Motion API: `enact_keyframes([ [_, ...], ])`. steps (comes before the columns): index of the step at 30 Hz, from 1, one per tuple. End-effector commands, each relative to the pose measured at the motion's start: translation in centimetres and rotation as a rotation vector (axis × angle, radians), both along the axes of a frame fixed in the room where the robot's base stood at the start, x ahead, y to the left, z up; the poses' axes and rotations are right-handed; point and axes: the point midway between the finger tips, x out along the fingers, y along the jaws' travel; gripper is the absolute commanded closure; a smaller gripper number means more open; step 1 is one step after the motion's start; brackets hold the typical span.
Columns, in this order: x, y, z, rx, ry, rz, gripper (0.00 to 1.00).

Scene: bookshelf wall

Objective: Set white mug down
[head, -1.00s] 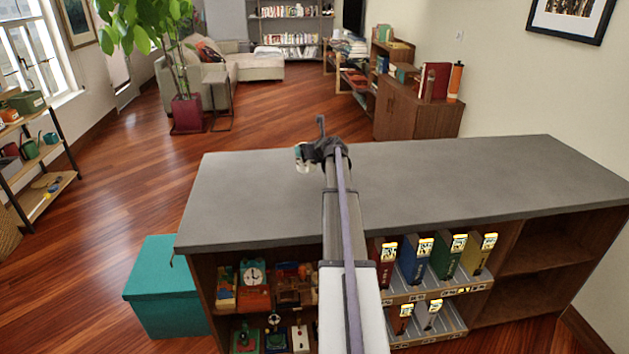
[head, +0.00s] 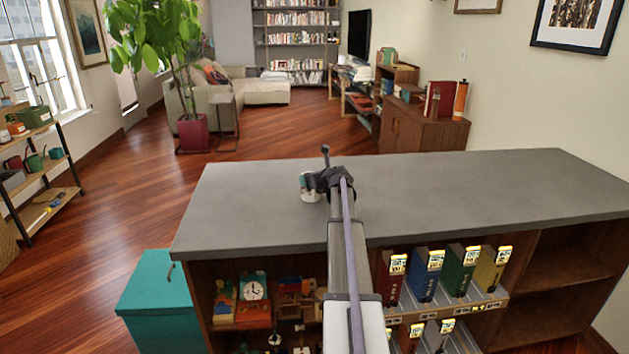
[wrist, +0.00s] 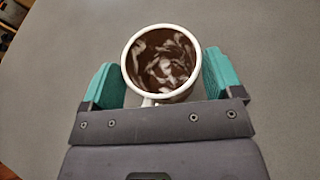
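The white mug (wrist: 128,72) fills the middle of the wrist view, seen from above. Its inside is dark brown with whitish swirls, and its handle points toward my gripper's palm. It looks upright. In the head view, the mug (head: 312,196) shows at the left of my gripper (head: 310,183), over the grey countertop (head: 440,190). I cannot tell whether its base touches the counter.
The countertop is bare around the mug, with wide free room to the right. Its left edge drops to the floor beside a teal box (head: 155,300). Below are shelves with toys (head: 253,300) and several coloured binders (head: 425,275).

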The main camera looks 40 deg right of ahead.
Motion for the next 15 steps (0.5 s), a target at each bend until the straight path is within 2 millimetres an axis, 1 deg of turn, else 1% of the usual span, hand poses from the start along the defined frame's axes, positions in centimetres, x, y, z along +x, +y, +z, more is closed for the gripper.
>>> enact_keyframes([
  [1, 0.01, 0.01, 0.05, 0.000, 0.000, 0.000, 0.09],
  [4, 0.01, 0.00, 0.05, 0.000, 0.000, 0.000, 0.00],
  [10, 0.01, 0.01, 0.09, 0.000, 0.000, 0.000, 0.00],
  [13, 0.01, 0.01, 0.67, 0.000, 0.000, 0.000, 0.00],
  [15, -0.84, 0.29, 0.91, 0.000, 0.000, -0.001, 0.00],
])
